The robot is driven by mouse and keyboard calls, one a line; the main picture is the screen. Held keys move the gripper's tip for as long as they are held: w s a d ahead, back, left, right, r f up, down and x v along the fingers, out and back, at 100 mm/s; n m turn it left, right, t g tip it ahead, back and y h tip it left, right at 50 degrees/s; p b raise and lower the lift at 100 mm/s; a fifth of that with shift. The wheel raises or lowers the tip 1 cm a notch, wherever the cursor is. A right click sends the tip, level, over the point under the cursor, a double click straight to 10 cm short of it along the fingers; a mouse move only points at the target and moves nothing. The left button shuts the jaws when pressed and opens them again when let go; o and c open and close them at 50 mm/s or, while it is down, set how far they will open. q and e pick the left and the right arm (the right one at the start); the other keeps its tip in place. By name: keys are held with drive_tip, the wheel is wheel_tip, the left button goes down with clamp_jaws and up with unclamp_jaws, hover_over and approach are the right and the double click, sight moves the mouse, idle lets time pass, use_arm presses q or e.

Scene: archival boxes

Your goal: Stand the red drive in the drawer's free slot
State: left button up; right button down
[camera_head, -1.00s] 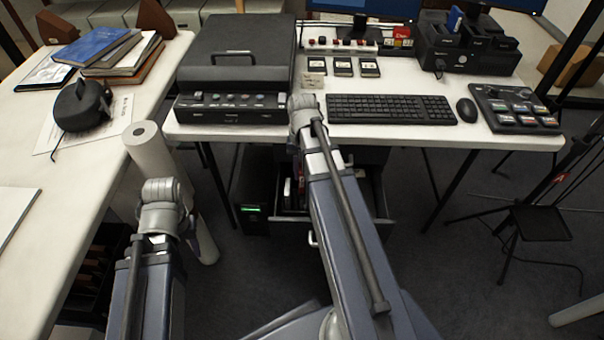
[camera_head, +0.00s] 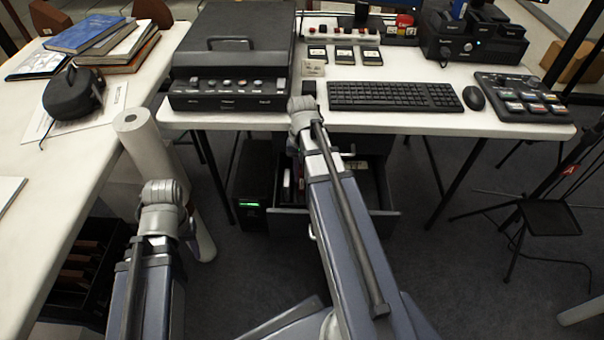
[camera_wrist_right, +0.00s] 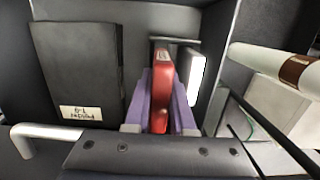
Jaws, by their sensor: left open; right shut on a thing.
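In the right wrist view, the red drive (camera_wrist_right: 162,77) stands on edge between the purple finger pads of my right gripper (camera_wrist_right: 162,96), which is shut on it. The drive is inside or just above the drawer (camera_head: 389,188); its lower end is hidden, so I cannot tell whether it touches the bottom. A pale-faced item (camera_wrist_right: 194,72) stands close on its right. A large dark case (camera_wrist_right: 76,62) with a white label lies to its left. In the head view, my right arm's links hide its gripper and part of the drawer. My left gripper is hidden behind its own arm.
The drawer is open under the white desk (camera_head: 440,122). A black computer tower (camera_head: 252,190) with a green light stands left of it. A white paper roll (camera_head: 150,155) stands by the left table. A keyboard (camera_head: 392,96) and mouse (camera_head: 474,98) lie on the desk.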

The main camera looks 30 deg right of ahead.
sight(302, 185)
drive_tip(key=shift+f+b, duration=1.4)
drive_tip(key=shift+f, duration=0.25)
drive_tip(key=shift+f+b, duration=1.05)
drive_tip(key=c, duration=0.7)
unclamp_jaws()
drive_tip(key=shift+r, duration=0.1)
drive_tip(key=r+p, duration=0.7)
drive_tip(key=p, duration=0.1)
drive_tip(key=shift+w+d+r, duration=0.25)
drive_tip(key=shift+w+r, duration=0.15)
